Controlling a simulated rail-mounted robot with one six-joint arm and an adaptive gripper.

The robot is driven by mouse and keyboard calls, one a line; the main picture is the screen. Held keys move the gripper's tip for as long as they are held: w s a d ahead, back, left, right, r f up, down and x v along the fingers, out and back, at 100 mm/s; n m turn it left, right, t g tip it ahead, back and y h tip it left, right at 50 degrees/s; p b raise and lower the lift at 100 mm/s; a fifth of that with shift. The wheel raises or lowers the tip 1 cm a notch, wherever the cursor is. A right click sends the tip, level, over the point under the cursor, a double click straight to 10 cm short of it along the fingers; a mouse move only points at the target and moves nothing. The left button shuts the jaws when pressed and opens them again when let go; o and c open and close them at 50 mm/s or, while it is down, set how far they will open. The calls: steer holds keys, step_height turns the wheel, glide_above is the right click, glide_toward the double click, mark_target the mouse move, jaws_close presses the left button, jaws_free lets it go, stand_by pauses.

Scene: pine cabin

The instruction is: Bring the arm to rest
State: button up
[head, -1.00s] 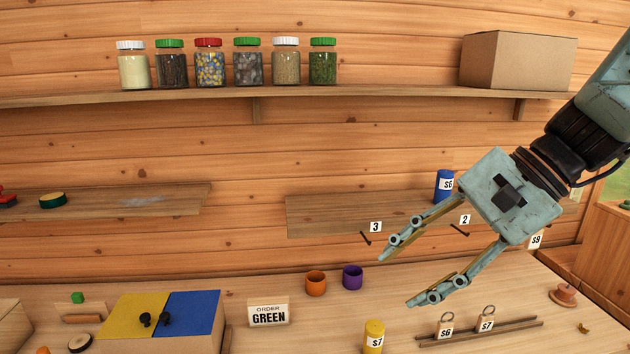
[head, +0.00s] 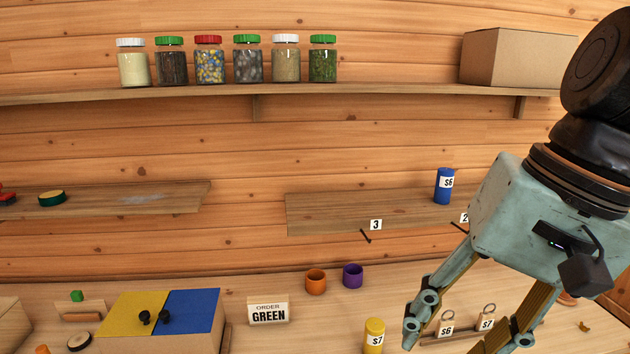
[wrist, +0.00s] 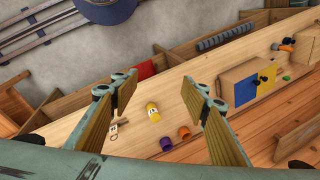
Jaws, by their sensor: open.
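My gripper (head: 452,335) is at the right of the head view, pointing down in front of the bench, with its two fingers spread wide. Nothing is between the fingers. The wrist view also shows the open fingers (wrist: 160,88), with the bench beyond them. My arm comes in from the upper right corner of the head view. The lowest part of the far finger is cut off by the frame edge.
A yellow cylinder (head: 374,336) and tags on a rail (head: 447,327) stand close to my gripper. Orange (head: 316,282) and purple (head: 352,276) cups stand behind. A blue cylinder (head: 444,186) is on the middle shelf (head: 320,215). A yellow-and-blue-topped box (head: 135,315) stands left.

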steer(key=s+d+n+t+h, duration=0.2)
steer(key=s+d+n, duration=0.2)
steer(key=s, duration=0.2)
steer(key=shift+d+r+h, duration=0.2)
steer(key=shift+r+h, duration=0.15)
steer(key=shift+h, duration=0.05)
